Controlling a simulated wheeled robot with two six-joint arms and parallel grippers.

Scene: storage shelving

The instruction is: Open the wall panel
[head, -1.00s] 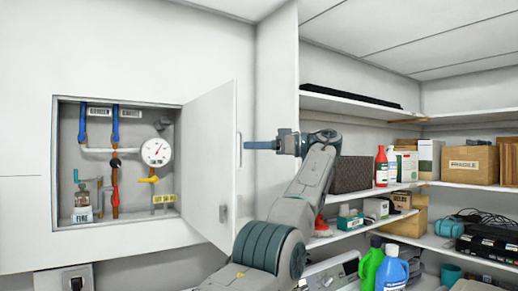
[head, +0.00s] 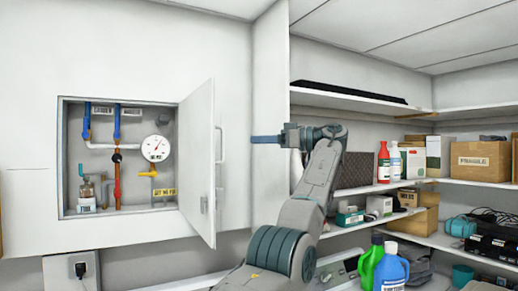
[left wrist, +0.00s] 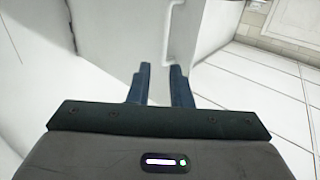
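The wall panel's white door (head: 198,160) stands swung wide open, hinged at the right side of the recess (head: 120,212). Its slim handle (head: 220,155) is on the outer face near the free edge. Pipes, a gauge (head: 156,148) and a yellow valve (head: 149,173) show inside. My left gripper (head: 254,139) is to the right of the handle, apart from it. In the left wrist view, the two blue fingers (left wrist: 160,82) are parted with nothing between them, and the handle (left wrist: 183,35) is just beyond the tips. My right gripper is not in view.
Shelves at the right hold a fragile-marked cardboard box (head: 480,161), a red bottle (head: 384,162) and other goods. A green bottle (head: 371,262) and a blue bottle (head: 391,270) stand low. A socket with a plug (head: 78,270) is below the panel.

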